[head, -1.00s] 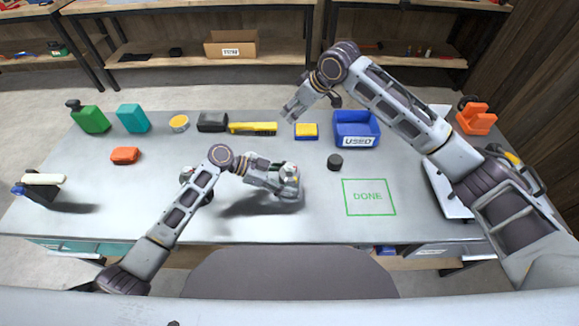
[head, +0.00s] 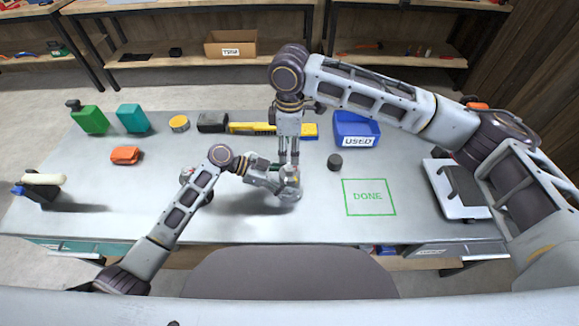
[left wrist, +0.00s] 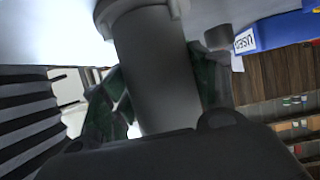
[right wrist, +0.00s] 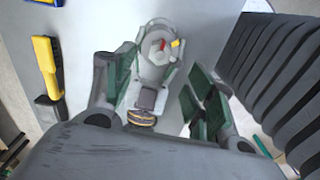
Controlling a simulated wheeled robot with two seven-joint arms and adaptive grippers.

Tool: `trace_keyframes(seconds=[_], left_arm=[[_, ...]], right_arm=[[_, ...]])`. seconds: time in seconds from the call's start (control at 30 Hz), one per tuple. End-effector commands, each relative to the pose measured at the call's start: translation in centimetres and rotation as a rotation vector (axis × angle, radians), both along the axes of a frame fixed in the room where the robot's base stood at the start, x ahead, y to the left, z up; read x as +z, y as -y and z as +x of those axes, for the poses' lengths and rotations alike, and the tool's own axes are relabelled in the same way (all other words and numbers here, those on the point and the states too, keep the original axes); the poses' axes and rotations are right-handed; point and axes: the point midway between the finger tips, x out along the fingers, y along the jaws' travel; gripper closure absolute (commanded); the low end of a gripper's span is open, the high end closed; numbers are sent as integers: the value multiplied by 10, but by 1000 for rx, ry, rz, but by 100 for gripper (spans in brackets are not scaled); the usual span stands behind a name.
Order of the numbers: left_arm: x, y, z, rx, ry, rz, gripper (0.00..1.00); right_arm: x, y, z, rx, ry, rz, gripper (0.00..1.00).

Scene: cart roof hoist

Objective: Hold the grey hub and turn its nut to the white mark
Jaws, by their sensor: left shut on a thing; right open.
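My left gripper (head: 271,178) is shut on the grey hub (head: 289,191), held above the table's middle. In the left wrist view the hub's grey cylinder (left wrist: 158,70) sits between the green-padded fingers. My right gripper (head: 289,160) points down over the hub, open. In the right wrist view its green-padded fingers (right wrist: 155,90) are spread, with nothing between them at the tips. The hub's round end (right wrist: 153,66) faces up there, with the grey nut (right wrist: 156,45) on it. A small red spot and a yellow tab show beside the nut. I cannot make out the white mark.
A blue USED bin (head: 357,128) and a black cylinder (head: 335,161) stand right of the hub. The green DONE square (head: 369,197) is empty. A yellow tool (head: 250,128) lies behind my right gripper. The table front is clear.

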Motion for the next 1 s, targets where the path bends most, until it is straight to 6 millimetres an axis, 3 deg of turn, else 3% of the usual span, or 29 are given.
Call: trace_keyframes(seconds=[0.57, 1.0], left_arm=[[-1, -1, 0, 0, -1, 2, 63], [-1, -1, 0, 0, -1, 2, 63]], right_arm=[[-7, 0, 0, 0, 0, -1, 45], [-41, 1, 0, -1, 0, -1, 45]])
